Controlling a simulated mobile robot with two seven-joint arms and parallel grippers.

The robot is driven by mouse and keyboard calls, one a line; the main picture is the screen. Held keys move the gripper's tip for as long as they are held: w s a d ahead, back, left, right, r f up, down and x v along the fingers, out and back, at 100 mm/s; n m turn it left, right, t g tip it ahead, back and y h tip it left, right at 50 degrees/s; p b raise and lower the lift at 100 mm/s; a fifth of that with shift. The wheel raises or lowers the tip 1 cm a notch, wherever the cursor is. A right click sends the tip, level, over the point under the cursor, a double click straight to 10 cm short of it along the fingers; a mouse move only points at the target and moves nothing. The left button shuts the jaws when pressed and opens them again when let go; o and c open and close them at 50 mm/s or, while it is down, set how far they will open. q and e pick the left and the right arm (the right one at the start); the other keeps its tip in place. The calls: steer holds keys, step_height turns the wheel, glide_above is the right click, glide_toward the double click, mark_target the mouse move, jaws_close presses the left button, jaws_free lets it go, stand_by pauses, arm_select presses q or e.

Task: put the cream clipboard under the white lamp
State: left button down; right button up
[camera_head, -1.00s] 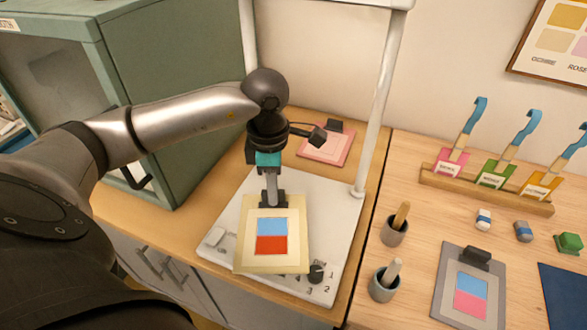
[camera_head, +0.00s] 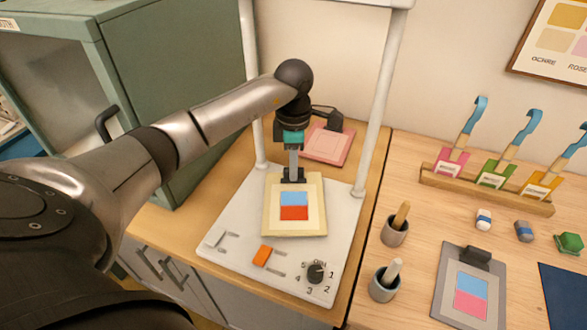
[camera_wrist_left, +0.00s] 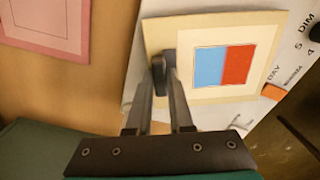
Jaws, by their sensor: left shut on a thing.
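The cream clipboard (camera_head: 317,212) bears a card with a blue and a red patch. It is over the back middle of the white lamp's base (camera_head: 237,226), between the two posts and below the top bar. Whether it touches the base or hovers just above it, I cannot tell. My left gripper (camera_head: 293,177) is shut on the clipboard's dark clip at its back edge. The left wrist view also shows the clipboard (camera_wrist_left: 262,30) with the gripper's fingers (camera_wrist_left: 163,70) at the clip. My right gripper is not in view.
An orange switch (camera_head: 262,256) and a dial (camera_head: 316,272) sit on the base's front part. A pink clipboard (camera_head: 328,145) lies behind the lamp. A green cabinet (camera_head: 180,90) stands left. Two cups (camera_head: 395,232) and a grey clipboard (camera_head: 442,300) are to the right.

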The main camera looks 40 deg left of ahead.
arm_select(q)
steer(key=shift+f, duration=0.5)
steer(key=shift+f, duration=0.15)
steer(key=c, duration=0.8)
jaws_free()
steer(key=shift+r+p, duration=0.35)
steer(key=shift+r, duration=3.6)
